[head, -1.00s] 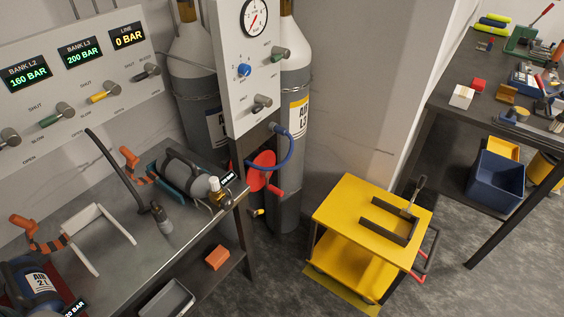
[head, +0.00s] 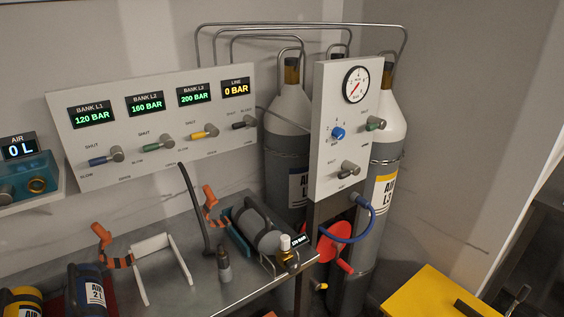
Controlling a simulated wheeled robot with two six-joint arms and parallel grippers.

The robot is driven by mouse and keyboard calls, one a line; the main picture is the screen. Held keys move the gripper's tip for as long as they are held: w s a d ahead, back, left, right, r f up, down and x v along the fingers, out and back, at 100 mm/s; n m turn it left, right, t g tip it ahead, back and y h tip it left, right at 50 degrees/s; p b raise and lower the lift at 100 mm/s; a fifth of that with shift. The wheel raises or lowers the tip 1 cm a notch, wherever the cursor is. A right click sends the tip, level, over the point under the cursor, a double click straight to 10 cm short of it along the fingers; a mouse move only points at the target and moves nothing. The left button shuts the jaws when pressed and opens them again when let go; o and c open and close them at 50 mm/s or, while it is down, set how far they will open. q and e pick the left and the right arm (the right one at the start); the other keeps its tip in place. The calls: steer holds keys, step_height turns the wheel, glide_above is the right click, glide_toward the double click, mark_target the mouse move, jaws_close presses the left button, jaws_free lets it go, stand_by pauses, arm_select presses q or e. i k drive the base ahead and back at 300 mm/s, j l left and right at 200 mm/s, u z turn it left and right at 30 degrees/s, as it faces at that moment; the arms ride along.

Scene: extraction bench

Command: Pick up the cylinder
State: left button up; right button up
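Several cylinders are in view, and I cannot tell which one the task means. A small grey cylinder (head: 262,234) lies tilted in a teal cradle (head: 236,240) on the metal bench, with a brass valve (head: 286,252) at its near end. Two tall grey gas cylinders stand behind the gauge panel, one on the left (head: 285,140) and one on the right (head: 385,165). Neither of my grippers is in view.
A white stand (head: 163,262), a black hose (head: 192,205) and a small grey bottle (head: 224,265) occupy the bench (head: 222,298). The valve panel (head: 140,160) and gauge panel (head: 335,165) rise behind. A yellow cart (head: 425,295) stands at lower right.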

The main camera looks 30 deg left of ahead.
mark_target(251, 220)
steer(key=u, duration=1.55)
steer(key=k+l+u, duration=0.1)
steer(key=l+u, duration=0.2)
steer(key=k+l+u, duration=0.1)
steer(key=l+u, duration=0.15)
steer(key=l, duration=0.15)
steer(key=k+l+u, duration=0.15)
steer(key=l+u, duration=0.15)
steer(key=k+l+u, duration=0.3)
steer(key=i+j, duration=0.05)
steer(key=i, duration=0.05)
